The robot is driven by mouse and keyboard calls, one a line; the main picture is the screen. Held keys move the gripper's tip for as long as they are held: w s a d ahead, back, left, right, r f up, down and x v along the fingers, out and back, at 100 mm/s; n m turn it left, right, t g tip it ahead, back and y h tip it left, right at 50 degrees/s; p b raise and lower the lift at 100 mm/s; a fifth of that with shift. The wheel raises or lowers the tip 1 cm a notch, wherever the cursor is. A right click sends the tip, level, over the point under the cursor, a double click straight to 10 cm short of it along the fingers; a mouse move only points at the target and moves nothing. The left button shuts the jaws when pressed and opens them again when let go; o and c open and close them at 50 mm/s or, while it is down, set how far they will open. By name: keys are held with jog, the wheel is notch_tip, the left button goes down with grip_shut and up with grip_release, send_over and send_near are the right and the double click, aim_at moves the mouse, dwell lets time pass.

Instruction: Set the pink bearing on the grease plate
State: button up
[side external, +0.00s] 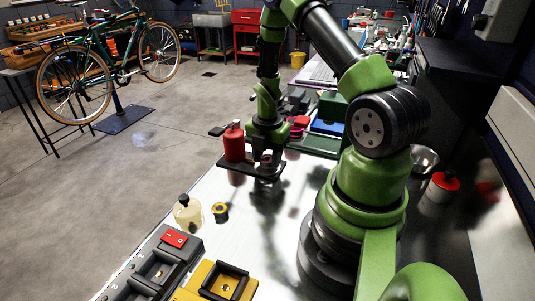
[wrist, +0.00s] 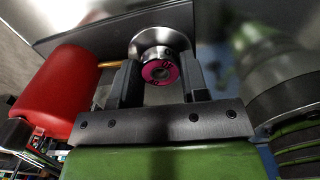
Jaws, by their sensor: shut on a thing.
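My gripper (wrist: 160,80) points down over the bench, its two dark fingers either side of the pink bearing (wrist: 158,71), shut on it. The bearing shows a pink ring face with a dark hole. A shiny silver round part (wrist: 158,40) lies directly behind it in the wrist view; I cannot tell whether it belongs to the bearing. A flat dark plate (side external: 236,168), apparently the grease plate, lies below my gripper in the side view. Its edge (wrist: 85,37) crosses the top of the wrist view. Whether the bearing touches the plate is unclear.
A red container (side external: 234,144) stands close left of my gripper, at the plate. A clear bottle (side external: 187,212), a small yellow-and-black roll (side external: 220,212) and a yellow tray (side external: 212,282) are nearer the camera. A blue bin (side external: 327,127) is behind. The white bench top between is partly clear.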

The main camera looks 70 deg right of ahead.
jog(key=shift+f, duration=0.25)
jog(key=o, duration=0.7)
jog(key=shift+r, duration=5.45)
